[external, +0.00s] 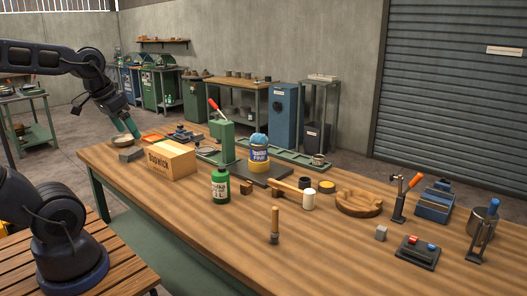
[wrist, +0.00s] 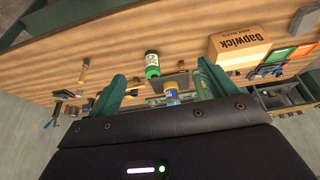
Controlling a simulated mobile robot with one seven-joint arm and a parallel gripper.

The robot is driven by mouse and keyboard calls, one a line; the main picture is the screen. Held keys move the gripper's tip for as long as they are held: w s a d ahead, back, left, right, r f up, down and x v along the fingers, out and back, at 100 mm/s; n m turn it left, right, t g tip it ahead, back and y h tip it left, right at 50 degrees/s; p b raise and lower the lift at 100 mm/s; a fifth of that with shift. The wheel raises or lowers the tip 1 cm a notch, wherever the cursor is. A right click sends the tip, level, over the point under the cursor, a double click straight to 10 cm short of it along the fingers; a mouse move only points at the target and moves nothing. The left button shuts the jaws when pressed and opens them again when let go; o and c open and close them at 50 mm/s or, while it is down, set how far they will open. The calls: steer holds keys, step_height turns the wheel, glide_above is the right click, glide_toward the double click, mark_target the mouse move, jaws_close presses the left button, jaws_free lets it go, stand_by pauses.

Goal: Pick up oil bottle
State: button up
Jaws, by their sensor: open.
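The oil bottle looks to be the green bottle (external: 220,186) with a pale label and dark cap, standing upright near the middle of the wooden workbench (external: 330,225). In the wrist view the green bottle (wrist: 152,64) shows beyond and between the fingers. My gripper (external: 134,132) has green fingers and hangs over the bench's left end, well left of the bottle, with the cardboard box between them in the picture. In the wrist view my gripper (wrist: 160,78) is open, fingers wide apart, with nothing held.
The cardboard box (external: 171,160) stands between my gripper and the bottle. A green lever press (external: 222,140) and a blue and yellow can (external: 258,152) stand behind the bottle. A wood-handled tool (external: 275,225) stands toward the front. The front bench strip is mostly clear.

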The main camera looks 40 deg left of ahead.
steer(key=n+g, duration=0.5)
steer(key=n, duration=1.5)
glide_above(221, 181)
steer(key=w+a, duration=0.2)
steer(key=a, duration=0.1)
step_height(221, 181, down, 15)
steer(key=shift+s+d+f, duration=0.1)
steer(key=shift+w+d+f+n, duration=0.1)
steer(key=shift+w+f+n, duration=0.15)
steer(key=shift+f, duration=0.25)
steer(key=shift+s+f, duration=0.1)
steer(key=shift+f, duration=5.05)
steer(key=c, duration=1.3)
steer(key=shift+r, duration=0.1)
